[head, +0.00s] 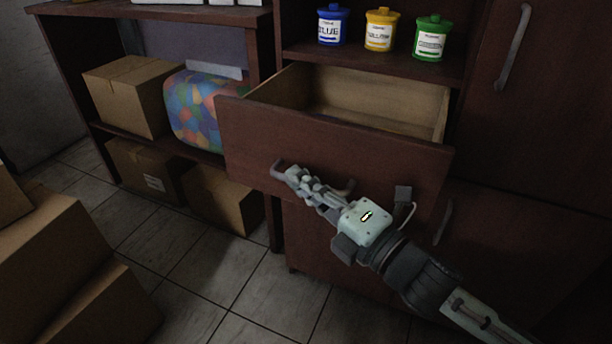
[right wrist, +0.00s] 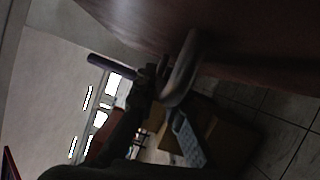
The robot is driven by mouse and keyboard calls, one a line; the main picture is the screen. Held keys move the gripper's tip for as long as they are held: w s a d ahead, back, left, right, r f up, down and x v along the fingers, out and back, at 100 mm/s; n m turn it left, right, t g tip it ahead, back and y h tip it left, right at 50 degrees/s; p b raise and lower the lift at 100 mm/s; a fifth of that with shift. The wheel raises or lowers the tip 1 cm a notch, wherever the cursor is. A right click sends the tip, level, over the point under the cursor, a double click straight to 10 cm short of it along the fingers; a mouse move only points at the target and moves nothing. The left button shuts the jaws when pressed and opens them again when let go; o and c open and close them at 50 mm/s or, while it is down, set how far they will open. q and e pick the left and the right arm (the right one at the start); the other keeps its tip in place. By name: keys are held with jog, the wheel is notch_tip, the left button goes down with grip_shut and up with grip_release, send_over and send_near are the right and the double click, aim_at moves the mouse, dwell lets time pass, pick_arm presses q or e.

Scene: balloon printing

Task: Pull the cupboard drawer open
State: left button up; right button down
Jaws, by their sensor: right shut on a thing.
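The cupboard drawer (head: 330,140) stands partly open in the head view, pulled out from the dark reddish-brown cupboard (head: 330,240). My left gripper is not in view.
Blue (head: 332,25), yellow (head: 380,30) and green (head: 433,38) jars stand on the shelf above the drawer. A shelf at left holds cardboard boxes (head: 125,95) and a colourful round bundle (head: 195,110). More boxes (head: 65,270) stand at lower left. Tiled floor (head: 200,285) is clear between.

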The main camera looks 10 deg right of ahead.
jog(key=c, duration=1.6)
grip_release()
jog(key=r+v, duration=0.1)
jog(key=v, duration=1.1)
jog(key=shift+f, duration=0.5)
